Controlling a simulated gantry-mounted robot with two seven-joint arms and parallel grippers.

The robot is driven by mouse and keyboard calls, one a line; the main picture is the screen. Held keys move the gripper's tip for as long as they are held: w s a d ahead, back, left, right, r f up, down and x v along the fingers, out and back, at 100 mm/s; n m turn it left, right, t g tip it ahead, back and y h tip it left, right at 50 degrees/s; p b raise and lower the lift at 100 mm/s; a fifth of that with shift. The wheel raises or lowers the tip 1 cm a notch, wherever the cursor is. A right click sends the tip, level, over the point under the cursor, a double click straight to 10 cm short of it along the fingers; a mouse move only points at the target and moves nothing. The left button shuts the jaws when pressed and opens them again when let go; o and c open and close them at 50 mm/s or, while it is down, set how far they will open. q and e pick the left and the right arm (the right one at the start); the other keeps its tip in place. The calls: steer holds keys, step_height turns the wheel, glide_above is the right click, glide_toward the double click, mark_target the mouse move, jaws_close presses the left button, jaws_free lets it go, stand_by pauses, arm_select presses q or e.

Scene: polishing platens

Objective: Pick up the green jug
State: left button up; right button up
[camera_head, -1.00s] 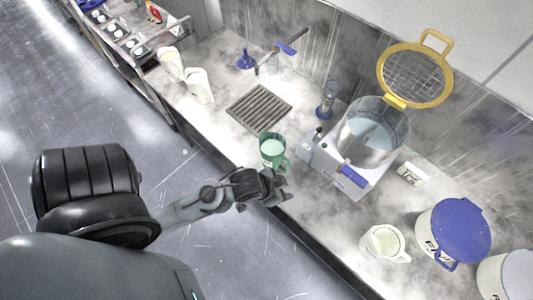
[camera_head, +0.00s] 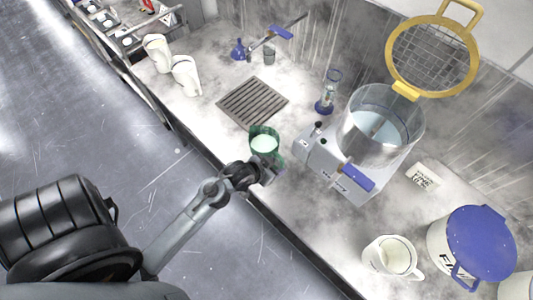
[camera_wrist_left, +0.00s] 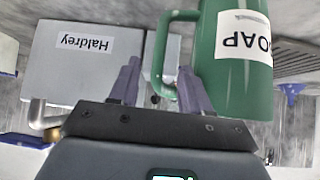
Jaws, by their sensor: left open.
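The green jug (camera_head: 253,143) stands upright near the counter's front edge, in front of the machine, with pale contents. In the left wrist view the jug (camera_wrist_left: 237,85) appears upside down at the right, with a white label reading "SOAP" and its handle toward the picture's left. My left gripper (camera_head: 267,174) is at the jug's near side in the head view. In the wrist view the left gripper (camera_wrist_left: 159,68) is open, and the upright bar of the handle (camera_wrist_left: 164,55) appears between its fingers. Whether a finger touches the handle I cannot tell. My right gripper is not in view.
Behind the jug stands a grey machine (camera_head: 330,170) with a clear bowl and raised yellow mesh lid (camera_head: 432,58). A drain grate (camera_head: 252,102) lies left of it. White jugs (camera_head: 186,76) stand far left, another (camera_head: 392,258) at right beside a blue-lidded bucket (camera_head: 480,243).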

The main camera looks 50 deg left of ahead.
mark_target(282, 166)
arm_select(q)
steer(key=shift+x, duration=2.8)
steer(key=shift+s+d+f, duration=0.1)
steer(key=shift+s, duration=0.05)
jaws_close()
